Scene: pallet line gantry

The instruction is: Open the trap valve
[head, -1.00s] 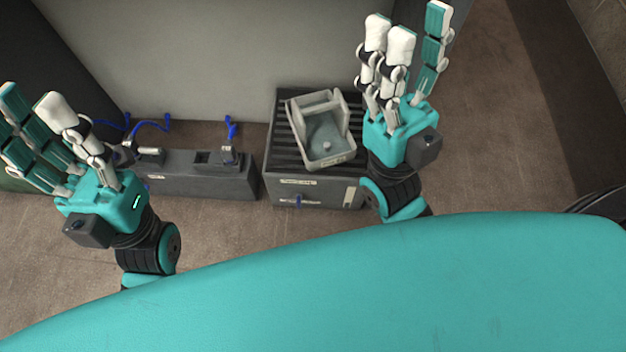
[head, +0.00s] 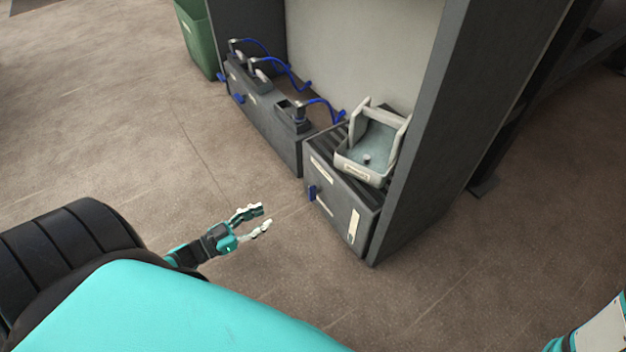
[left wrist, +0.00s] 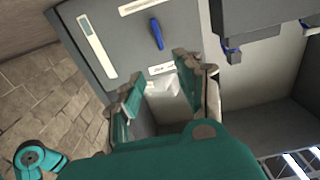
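A blue lever (head: 311,193) stands out from the front of a grey box (head: 340,215) under a grey tray. It also shows in the left wrist view (left wrist: 156,34), beyond my fingertips. The label text is too small to read, so I cannot tell for sure that this is the trap valve. My left gripper (head: 262,218) is open and empty, in front of and below the lever, apart from it. In the left wrist view its two fingers (left wrist: 163,84) are spread with a gap between them. My right gripper is outside the view.
A grey tray (head: 350,169) sits on the slatted box top. To its left, a long low grey unit (head: 268,122) carries blue hoses and another blue handle (head: 239,98). A tall grey post (head: 432,140) stands right of the box. A green bin (head: 196,40) is behind. The floor (head: 130,130) ahead is clear.

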